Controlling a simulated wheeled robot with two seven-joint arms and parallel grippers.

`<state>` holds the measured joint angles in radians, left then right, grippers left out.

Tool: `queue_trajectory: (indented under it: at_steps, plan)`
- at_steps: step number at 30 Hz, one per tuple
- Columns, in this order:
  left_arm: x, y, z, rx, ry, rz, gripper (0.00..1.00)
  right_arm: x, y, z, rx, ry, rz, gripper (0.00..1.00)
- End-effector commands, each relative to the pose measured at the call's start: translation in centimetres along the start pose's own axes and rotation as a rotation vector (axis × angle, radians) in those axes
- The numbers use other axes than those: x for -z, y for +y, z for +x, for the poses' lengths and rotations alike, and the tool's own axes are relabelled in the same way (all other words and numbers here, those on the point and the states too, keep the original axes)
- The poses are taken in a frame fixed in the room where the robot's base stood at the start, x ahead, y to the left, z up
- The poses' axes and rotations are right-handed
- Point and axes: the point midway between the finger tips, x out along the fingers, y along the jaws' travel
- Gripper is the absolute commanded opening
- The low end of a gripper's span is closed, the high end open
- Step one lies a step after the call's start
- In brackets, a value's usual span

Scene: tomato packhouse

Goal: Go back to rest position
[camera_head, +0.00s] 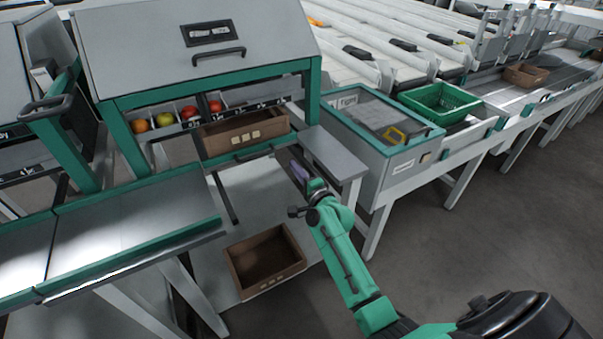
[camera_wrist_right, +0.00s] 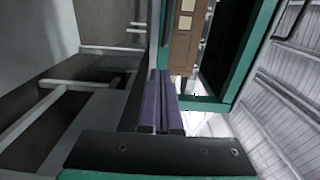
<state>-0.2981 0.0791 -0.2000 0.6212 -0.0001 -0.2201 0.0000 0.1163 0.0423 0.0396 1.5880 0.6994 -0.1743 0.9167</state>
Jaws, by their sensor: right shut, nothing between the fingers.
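My right gripper (camera_head: 300,172) reaches in from the lower right in the head view, on a green arm, and its tip is beside the grey side shelf of the sorting station. In the right wrist view its two purple fingers (camera_wrist_right: 160,102) lie together with nothing between them. The gripper is shut and empty, apart from the brown crate (camera_head: 245,132) in the station's opening. That crate also shows in part in the right wrist view (camera_wrist_right: 185,52). My left gripper is not in either view.
An empty brown crate (camera_head: 265,262) sits on the lower shelf. Several tomatoes (camera_head: 165,119) lie in compartments behind the upper crate. A grey side shelf (camera_head: 333,152) and a glass-topped box (camera_head: 375,122) stand close to the right of my gripper. The floor (camera_head: 500,220) at right is clear.

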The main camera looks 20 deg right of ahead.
Motion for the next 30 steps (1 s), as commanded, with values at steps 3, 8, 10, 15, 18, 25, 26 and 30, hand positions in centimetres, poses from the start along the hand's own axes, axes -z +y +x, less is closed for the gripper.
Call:
queue_trajectory:
  at_steps: [3,8,10,15,18,25,26,30]
  plan:
    - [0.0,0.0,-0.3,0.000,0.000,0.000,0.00,0.0,0.0,-2.2,-0.002,0.000,-0.001,0.00]
    - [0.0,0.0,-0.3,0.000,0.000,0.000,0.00,0.0,0.0,-3.3,-0.001,0.000,-0.001,0.00]
    - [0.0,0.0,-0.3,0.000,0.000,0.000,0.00,0.0,0.0,-3.3,0.000,0.000,-0.001,0.00]
    - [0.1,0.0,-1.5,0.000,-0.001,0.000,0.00,-0.4,3.5,-4.1,-0.100,-0.013,-0.091,0.00]
    - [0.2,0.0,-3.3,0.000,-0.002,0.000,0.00,-1.3,10.2,-6.8,-0.285,-0.064,-0.277,0.00]
    - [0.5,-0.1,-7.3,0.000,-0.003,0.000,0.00,-3.1,26.2,-21.6,-0.740,-0.397,-0.806,0.00]
    - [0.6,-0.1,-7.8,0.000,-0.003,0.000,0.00,-3.2,27.8,-24.0,-0.788,-0.458,-0.868,0.00]
    - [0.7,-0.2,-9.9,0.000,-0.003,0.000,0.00,-3.5,32.8,-36.4,-0.969,-0.787,-1.130,0.00]
